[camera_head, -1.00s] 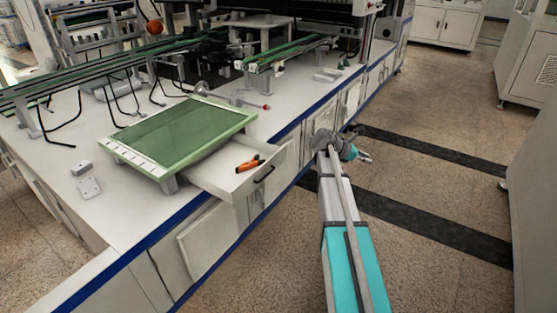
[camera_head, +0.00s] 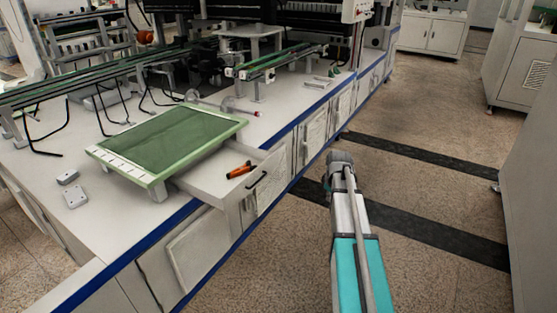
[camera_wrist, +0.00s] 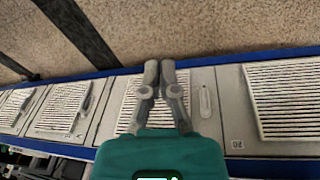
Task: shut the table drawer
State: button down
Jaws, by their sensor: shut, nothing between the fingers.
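The table drawer (camera_head: 271,191) stands pulled out from the long white table (camera_head: 75,238) in the head view, with a dark handle (camera_head: 257,180) on its front. An orange and black tool (camera_head: 240,170) lies inside it. My arm is to the right of the drawer, apart from it, and hides my gripper in the head view. In the wrist view my gripper (camera_wrist: 160,66) is shut and empty, its fingertips together in front of white cabinet fronts. I cannot make out the drawer in the wrist view.
A green-topped panel (camera_head: 170,139) stands on the table behind the drawer. Cabinet doors with vents (camera_wrist: 66,108) line the table side below its blue edge. Open speckled floor (camera_head: 430,180) with dark strips lies to the right. A grey cabinet (camera_head: 523,70) stands at far right.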

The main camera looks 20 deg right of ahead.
aim_at(273, 155)
jog(key=w+a+r+m+t+y+b, duration=0.1)
jog(key=a+r+m+t+y+b, duration=0.15)
jog(key=a+m+t+y, duration=0.35)
notch_tip(273, 155, up, 12)
jog(key=a+m+t+y+b, duration=0.1)
jog(key=m+t+y, duration=0.4)
jog(key=m, duration=0.4)
jog(key=shift+s+a+f+y, duration=0.15)
jog(key=shift+s+y, duration=0.15)
jog(key=shift+y, duration=0.3)
jog(key=shift+w+a, duration=0.1)
jog(key=shift+w, duration=0.05)
jog(key=x, duration=1.3)
jog(key=shift+w+a, duration=0.25)
jog(key=shift+w, duration=0.05)
jog(key=shift+d, duration=0.15)
